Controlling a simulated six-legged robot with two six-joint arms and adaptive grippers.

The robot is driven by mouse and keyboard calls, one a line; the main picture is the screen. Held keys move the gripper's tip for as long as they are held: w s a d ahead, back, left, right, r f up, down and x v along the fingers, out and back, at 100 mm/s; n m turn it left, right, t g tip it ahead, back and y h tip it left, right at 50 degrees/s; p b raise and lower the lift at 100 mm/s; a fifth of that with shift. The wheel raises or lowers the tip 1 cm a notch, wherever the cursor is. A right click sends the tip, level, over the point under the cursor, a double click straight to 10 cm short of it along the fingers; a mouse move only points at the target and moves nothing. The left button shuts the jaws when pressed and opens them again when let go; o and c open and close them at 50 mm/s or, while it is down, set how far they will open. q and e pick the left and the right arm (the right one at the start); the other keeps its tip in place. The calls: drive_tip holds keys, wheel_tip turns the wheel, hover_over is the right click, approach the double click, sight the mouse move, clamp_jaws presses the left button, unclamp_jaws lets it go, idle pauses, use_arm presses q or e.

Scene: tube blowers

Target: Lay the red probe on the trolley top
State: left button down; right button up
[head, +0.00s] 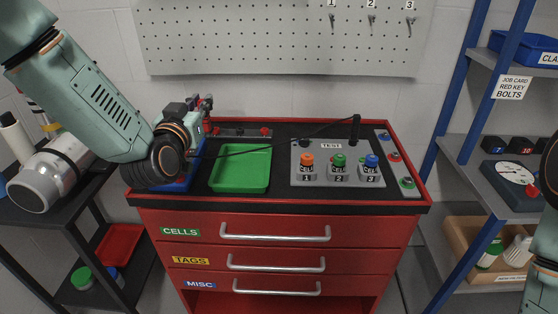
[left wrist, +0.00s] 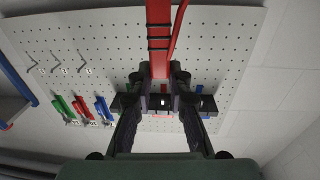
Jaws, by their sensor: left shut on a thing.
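The red probe (left wrist: 158,45), with black bands, is between the fingertips of my left gripper (left wrist: 160,78) in the left wrist view. The gripper is shut on it. In the head view my left gripper (head: 206,104) is over the back left of the trolley, partly hidden by my arm; small red bits show at its fingers. The trolley top (head: 281,178) is black with a red rim. Its back left corner is hidden by my arm. My right gripper is out of view.
A green tray (head: 240,168) and a grey test panel (head: 338,178) with three capped cells stand on the top. A thin dark cable runs from a black post (head: 355,130) to the left. A blue tray (head: 178,184) is mostly hidden. A pegboard (head: 280,40) hangs behind.

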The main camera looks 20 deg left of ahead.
use_arm(q)
drive_tip(key=shift+n+y, duration=0.4)
drive_tip(key=shift+y, duration=0.2)
drive_tip(key=a+f+b, duration=0.1)
drive_tip(key=f, duration=0.2)
drive_tip(key=f+b, duration=0.1)
drive_tip(key=f, duration=0.3)
drive_tip(key=a+f, duration=0.1)
drive_tip(key=f, duration=0.3)
drive_tip(key=shift+a+f+b, duration=0.15)
drive_tip(key=shift+a+b, duration=0.15)
drive_tip(key=shift+b, duration=0.1)
drive_tip(key=shift+w+d, duration=0.15)
drive_tip(key=shift+w, duration=0.05)
drive_tip(key=shift+s+a+f, duration=0.1)
drive_tip(key=shift+a+f, duration=0.05)
drive_tip(key=shift+a, duration=0.05)
drive_tip(key=c, duration=1.7)
unclamp_jaws()
drive_tip(key=shift+s, duration=0.1)
drive_tip(key=o, duration=0.4)
drive_tip(key=shift+d, duration=0.15)
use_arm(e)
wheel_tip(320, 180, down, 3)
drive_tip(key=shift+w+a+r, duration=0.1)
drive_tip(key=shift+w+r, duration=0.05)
